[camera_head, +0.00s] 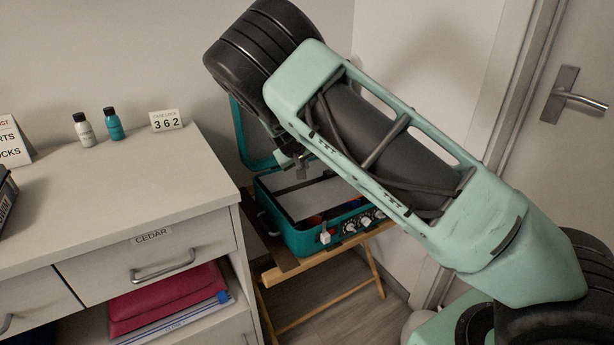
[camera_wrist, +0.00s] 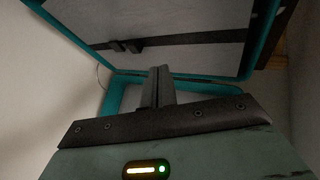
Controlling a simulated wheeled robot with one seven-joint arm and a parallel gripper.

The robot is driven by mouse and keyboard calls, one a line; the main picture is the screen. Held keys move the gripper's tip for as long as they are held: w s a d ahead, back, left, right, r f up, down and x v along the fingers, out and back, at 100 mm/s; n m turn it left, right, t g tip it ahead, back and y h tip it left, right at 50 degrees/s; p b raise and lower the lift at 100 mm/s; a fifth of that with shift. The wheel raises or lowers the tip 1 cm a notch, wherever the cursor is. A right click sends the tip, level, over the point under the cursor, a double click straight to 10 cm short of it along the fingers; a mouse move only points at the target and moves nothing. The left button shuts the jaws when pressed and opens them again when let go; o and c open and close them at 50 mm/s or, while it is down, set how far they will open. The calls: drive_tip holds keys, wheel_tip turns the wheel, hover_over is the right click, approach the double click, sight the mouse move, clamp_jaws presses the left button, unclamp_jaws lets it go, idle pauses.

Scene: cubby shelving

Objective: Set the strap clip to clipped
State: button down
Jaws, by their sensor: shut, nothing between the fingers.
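The teal case (camera_head: 300,240) stands open, with its raised lid (camera_head: 243,140) at the back left, partly hidden by my arm. A dark strap (camera_head: 305,183) crosses the grey panel inside. In the wrist view, a dark strap (camera_wrist: 195,40) runs across a grey panel framed in teal. The strap clip (camera_wrist: 125,46) shows as two small black pieces close together on the strap's left part; I cannot tell whether they are joined. My gripper (camera_wrist: 161,72) is shut and empty, its fingertips below and right of the clip in that view. In the head view my gripper (camera_head: 301,168) is above the case.
The case rests on a folding wooden stand (camera_head: 285,270). A grey cabinet (camera_head: 110,200) with bottles and a number sign on top stands close on the left. Walls (camera_head: 440,60) stand behind, and a door (camera_head: 585,140) is at the right.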

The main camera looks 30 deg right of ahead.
drive_tip(key=shift+w, duration=0.1)
approach(323, 177)
drive_tip(key=f, duration=0.1)
drive_tip(key=w+f, duration=0.1)
drive_tip(key=f, duration=0.1)
drive_tip(key=w+a+f, duration=0.1)
drive_tip(key=shift+a+f+b, duration=0.1)
drive_tip(key=shift+f+b, duration=0.3)
drive_tip(key=shift+d+r, duration=0.15)
drive_tip(key=shift+d, duration=1)
drive_tip(key=shift+w+d, duration=0.1)
drive_tip(key=shift+d, duration=0.5)
drive_tip(key=shift+d, duration=0.15)
drive_tip(key=shift+d, duration=1.65)
drive_tip(key=shift+r, duration=0.1)
